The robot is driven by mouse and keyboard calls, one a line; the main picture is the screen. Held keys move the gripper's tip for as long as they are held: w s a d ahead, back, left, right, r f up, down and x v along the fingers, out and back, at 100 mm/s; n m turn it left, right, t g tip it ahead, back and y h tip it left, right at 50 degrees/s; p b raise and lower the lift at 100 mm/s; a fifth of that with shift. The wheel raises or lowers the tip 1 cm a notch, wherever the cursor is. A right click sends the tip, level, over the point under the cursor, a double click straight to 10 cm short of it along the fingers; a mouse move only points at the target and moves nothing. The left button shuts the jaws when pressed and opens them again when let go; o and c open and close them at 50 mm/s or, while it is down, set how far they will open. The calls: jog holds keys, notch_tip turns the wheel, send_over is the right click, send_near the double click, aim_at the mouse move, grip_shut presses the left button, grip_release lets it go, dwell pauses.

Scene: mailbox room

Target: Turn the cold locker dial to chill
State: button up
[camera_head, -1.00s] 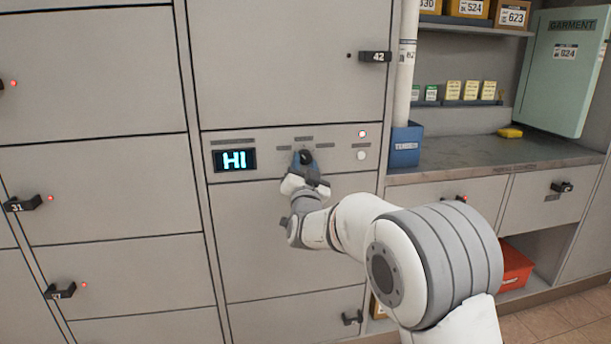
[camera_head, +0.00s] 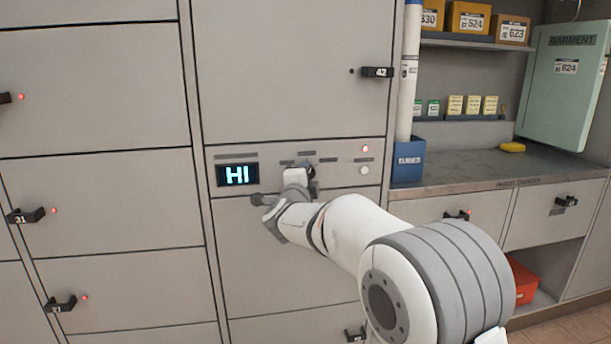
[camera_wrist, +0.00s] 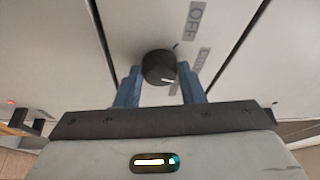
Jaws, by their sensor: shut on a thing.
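The dial (camera_wrist: 157,66) is a round black knob with a white mark, seen between my blue fingertips in the wrist view. The mark points toward the lower right of that picture. My gripper (camera_wrist: 160,79) is shut on the dial, one finger on each side. In the head view my gripper (camera_head: 301,170) is at the control panel and mostly hides the dial. The cold locker display (camera_head: 238,175) reads "HI" in cyan. An "OFF" label (camera_wrist: 196,14) is beside the dial; another label near it is too blurred to read.
A small red light (camera_head: 365,148) and a round white button (camera_head: 364,170) sit right of the dial. Locker 42's handle (camera_head: 377,72) is above. A blue tube bin (camera_head: 408,165) stands on the counter (camera_head: 470,172) to the right.

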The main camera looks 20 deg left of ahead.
jog(key=m+p, duration=0.1)
jog(key=m, duration=0.1)
jog(key=m+g+p, duration=0.1)
jog(key=m, duration=0.1)
jog(key=shift+r+g, duration=0.3)
jog(key=shift+r, duration=0.05)
jog(key=shift+m+g+p, duration=0.7)
jog(key=shift+m+p, duration=0.2)
jog(key=shift+m, duration=0.4)
jog(key=o, duration=1)
jog(key=p+v, duration=0.1)
jog(key=v, duration=0.6)
jog(key=shift+s+d, duration=0.2)
jog(key=shift+s, duration=0.15)
